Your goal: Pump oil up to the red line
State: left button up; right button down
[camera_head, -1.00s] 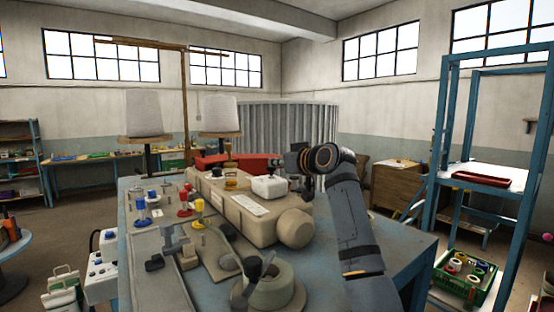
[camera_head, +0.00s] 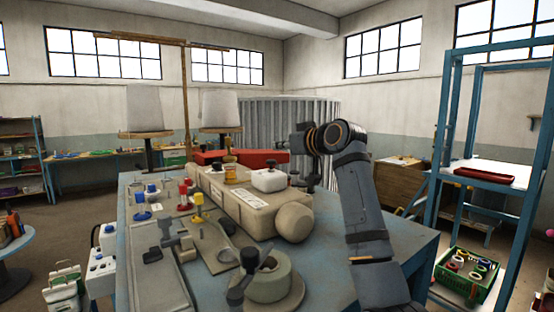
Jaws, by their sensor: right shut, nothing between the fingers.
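The beige sewing machine (camera_head: 236,198) lies across the blue table. On top of it are a small amber, glass-like part (camera_head: 230,173) and a white block with a black cap (camera_head: 268,181). I cannot make out a red line or an oil level at this size. My right gripper (camera_head: 302,180) points down just right of the white block, shut and empty, apart from it as far as I can tell. My left gripper is not in view.
Blue, red and yellow posts (camera_head: 184,197) stand at the machine's left. A round grey part with a dark lever (camera_head: 267,281) is at the front. A red box (camera_head: 265,158) lies behind the machine. The table (camera_head: 335,250) is bare at the right front.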

pick_arm(q)
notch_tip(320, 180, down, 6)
jog(key=b, duration=0.4)
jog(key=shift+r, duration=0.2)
pick_arm(e)
jog(key=v, duration=0.8)
jog(key=shift+f, duration=0.2)
jog(key=shift+a, duration=0.1)
